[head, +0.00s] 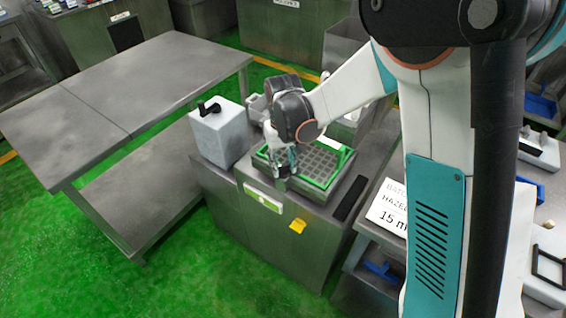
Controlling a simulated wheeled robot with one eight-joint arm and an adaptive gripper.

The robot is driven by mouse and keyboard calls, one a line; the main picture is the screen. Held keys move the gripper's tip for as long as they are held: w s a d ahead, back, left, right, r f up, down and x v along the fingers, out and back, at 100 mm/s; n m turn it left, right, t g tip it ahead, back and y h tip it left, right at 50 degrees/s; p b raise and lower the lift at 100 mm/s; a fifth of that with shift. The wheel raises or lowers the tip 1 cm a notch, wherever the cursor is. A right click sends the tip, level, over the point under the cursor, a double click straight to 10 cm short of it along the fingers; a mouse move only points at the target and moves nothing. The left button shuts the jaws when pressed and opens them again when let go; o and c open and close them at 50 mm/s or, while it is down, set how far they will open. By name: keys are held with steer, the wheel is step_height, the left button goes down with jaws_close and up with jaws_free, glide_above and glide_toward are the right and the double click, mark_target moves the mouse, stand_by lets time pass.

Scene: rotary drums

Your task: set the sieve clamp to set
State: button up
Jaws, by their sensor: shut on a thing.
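The sieve is a grey grid in a green frame (335,170), set in the top of a steel cabinet (262,238). My gripper (284,172) points down at the left front corner of this frame. It is shut on a small part there, which I take to be the sieve clamp (281,185); only a little dark piece of it shows below the fingers. The fingers and wrist hide most of the clamp, so its setting cannot be read.
A pale box with a black handle (209,107) stands left of the sieve. A steel table (150,75) is at the left. A printed sign (390,207) and a black strip (349,198) are at the right. Green floor (60,240) is free at front left.

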mark_target(283, 165)
steer(key=n, duration=0.3)
steer(key=shift+n, duration=2.2)
steer(key=o, duration=1.1)
steer(key=shift+c, duration=0.2)
steer(key=shift+r, duration=0.1)
step_height(283, 165, up, 12)
